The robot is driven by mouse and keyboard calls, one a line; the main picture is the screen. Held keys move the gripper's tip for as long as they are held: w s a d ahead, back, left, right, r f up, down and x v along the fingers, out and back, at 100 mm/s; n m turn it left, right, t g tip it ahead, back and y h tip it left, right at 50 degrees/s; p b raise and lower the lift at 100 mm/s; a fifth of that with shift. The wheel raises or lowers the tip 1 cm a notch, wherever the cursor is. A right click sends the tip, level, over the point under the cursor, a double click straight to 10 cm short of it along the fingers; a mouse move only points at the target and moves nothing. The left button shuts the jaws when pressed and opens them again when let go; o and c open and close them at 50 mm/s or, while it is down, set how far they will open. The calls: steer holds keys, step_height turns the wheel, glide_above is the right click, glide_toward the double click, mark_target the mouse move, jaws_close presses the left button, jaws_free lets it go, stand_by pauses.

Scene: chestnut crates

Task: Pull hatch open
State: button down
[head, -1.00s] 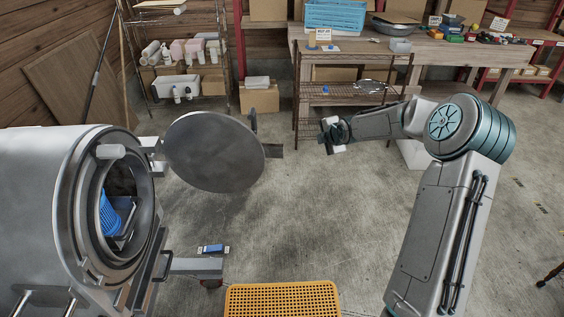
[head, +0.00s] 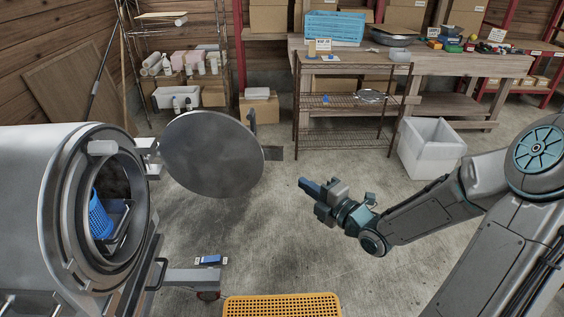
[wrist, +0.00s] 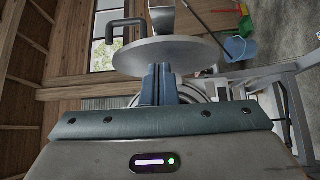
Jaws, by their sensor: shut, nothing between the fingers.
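The round grey hatch (head: 212,153) stands swung open on its hinge arm, to the right of the metal cylinder's mouth (head: 104,210). In the wrist view the hatch (wrist: 168,54) shows beyond the fingers, with a dark bent handle (wrist: 124,29) on it. My gripper (head: 303,184) is to the right of the hatch, apart from it, over open floor. Its blue fingers (wrist: 158,80) are shut with nothing between them. Inside the open cylinder are a blue ribbed basket (head: 100,214) and a tray, partly hidden by the rim.
A yellow perforated platform (head: 282,307) lies at the bottom middle. A wire rack (head: 345,100) and a white bin (head: 431,148) stand behind my arm. A small blue object (head: 210,260) sits beside the cylinder's stand. The floor between hatch and gripper is clear.

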steer(key=p, duration=0.2)
glide_toward(274, 154)
steer(key=a, duration=0.4)
steer(key=w+p, duration=0.1)
steer(key=w, duration=0.1)
steer(key=w+p, duration=0.1)
steer(key=w, duration=0.1)
steer(key=shift+w+r, duration=0.25)
steer(key=shift+w, duration=0.1)
steer(key=shift+w+f+b, duration=0.15)
steer(key=shift+w+b, duration=0.1)
steer(key=shift+b, duration=0.15)
steer(key=w+b, duration=0.5)
steer(key=w, duration=0.4)
steer(key=shift+w+a, duration=0.2)
steer(key=shift+w, duration=0.2)
